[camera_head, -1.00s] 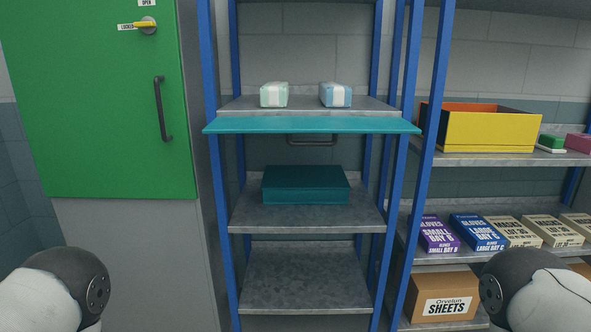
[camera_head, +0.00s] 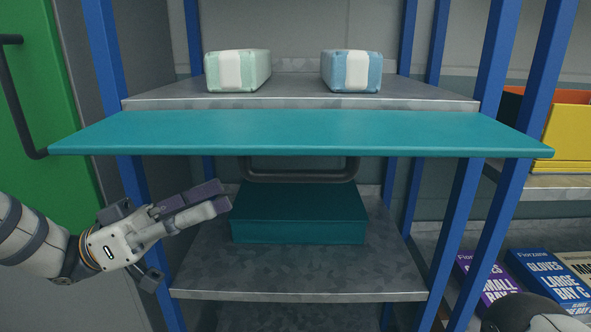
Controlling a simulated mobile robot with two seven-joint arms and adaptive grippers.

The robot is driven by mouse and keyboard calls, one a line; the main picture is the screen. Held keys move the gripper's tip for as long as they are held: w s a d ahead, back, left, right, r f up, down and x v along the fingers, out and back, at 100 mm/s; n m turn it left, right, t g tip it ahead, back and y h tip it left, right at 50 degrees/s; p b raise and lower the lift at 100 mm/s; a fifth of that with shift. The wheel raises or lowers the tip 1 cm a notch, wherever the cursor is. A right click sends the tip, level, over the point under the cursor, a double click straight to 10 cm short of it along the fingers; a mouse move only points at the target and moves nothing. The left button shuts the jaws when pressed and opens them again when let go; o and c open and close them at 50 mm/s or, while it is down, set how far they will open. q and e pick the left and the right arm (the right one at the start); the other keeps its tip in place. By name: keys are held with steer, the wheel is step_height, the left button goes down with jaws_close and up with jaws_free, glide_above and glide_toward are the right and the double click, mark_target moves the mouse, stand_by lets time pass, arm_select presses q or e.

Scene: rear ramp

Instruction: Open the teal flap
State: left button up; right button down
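The teal flap (camera_head: 300,132) is a wide, thin panel that juts out roughly level toward me from the front of the shelf unit, below its upper shelf. A dark bar handle (camera_head: 300,176) shows just beneath it. My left gripper (camera_head: 222,206) is below the flap at the left, pointing right, with its fingertips overlapping the left side of the teal box in the picture. It appears to hold nothing. Its fingers are seen nearly side-on, so their gap is unclear. My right gripper is out of view; only part of my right arm shows at bottom right.
A dark teal box (camera_head: 300,215) sits on the shelf (camera_head: 300,284) below the flap. Two wrapped packs, green (camera_head: 237,70) and blue (camera_head: 351,71), lie on the upper shelf. Blue posts (camera_head: 112,100) flank the bay. A green door (camera_head: 50,190) is at left.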

mark_target(287, 176)
arm_select(q)
steer(key=x, duration=0.3)
steer(key=p+x, duration=0.1)
steer(key=x, duration=0.3)
steer(key=s+x, duration=0.1)
steer(key=x, duration=0.3)
steer(key=shift+s+a+r, duration=0.1)
steer(key=shift+r, duration=0.05)
steer(key=shift+d+p, duration=0.3)
steer(key=shift+d, duration=0.1)
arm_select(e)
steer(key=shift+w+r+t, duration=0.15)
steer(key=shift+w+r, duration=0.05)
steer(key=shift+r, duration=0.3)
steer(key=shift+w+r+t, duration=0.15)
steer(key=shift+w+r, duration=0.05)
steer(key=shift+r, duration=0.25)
